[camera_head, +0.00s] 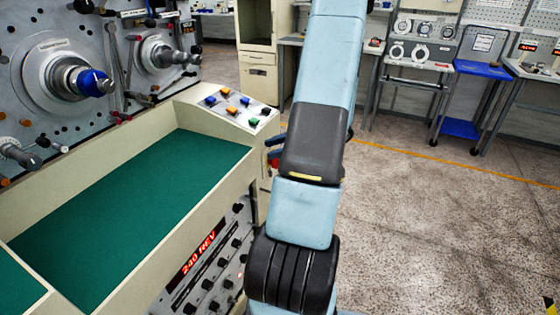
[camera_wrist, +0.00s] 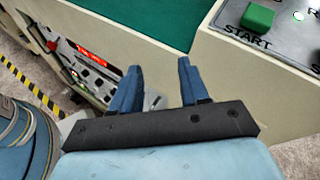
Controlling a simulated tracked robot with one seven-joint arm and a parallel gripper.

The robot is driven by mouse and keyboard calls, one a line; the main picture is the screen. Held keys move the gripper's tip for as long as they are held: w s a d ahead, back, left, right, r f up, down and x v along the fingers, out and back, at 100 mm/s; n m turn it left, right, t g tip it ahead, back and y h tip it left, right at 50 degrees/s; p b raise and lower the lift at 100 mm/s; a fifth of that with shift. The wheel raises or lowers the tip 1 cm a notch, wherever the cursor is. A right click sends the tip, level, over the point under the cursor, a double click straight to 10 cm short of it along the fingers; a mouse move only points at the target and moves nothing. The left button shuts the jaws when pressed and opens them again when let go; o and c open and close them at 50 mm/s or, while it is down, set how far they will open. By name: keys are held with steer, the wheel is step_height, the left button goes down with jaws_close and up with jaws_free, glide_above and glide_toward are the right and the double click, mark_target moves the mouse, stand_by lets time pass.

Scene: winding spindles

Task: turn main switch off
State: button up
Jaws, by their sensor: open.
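No part labelled as the main switch can be made out for certain. A small red part (camera_head: 274,154) shows on the machine's right end in the head view, partly hidden by my arm. My gripper (camera_wrist: 158,68) is open and empty in the wrist view, its two blue fingers apart in front of the machine's cream wall (camera_wrist: 170,35). In the head view my arm hides most of the gripper. A sloped button panel (camera_head: 232,103) carries several coloured buttons; its green START button (camera_wrist: 258,17) shows at the wrist view's upper right.
The winding machine has a green bed (camera_head: 135,205) and a front panel with knobs and a red "240 REV" display (camera_head: 196,256). Spindles (camera_head: 75,80) stand on its back plate. A blue cart (camera_head: 480,70) stands far right. The floor on the right is free.

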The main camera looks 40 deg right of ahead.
mark_target(275, 160)
steer(key=s+d+f+m+t+h, duration=0.2)
steer(key=s+d+f+m+t, duration=0.15)
steer(key=d+f+m, duration=0.2)
steer(key=s+d+f+m+t+h, duration=0.3)
steer(key=d+f+m+t, duration=0.1)
steer(key=d+f, duration=0.25)
steer(key=x, duration=1.3)
steer(key=shift+w+d+r, duration=0.2)
steer(key=shift+d+r, duration=0.1)
steer(key=shift+r, duration=0.1)
steer(key=shift+c, duration=0.4)
jaws_close()
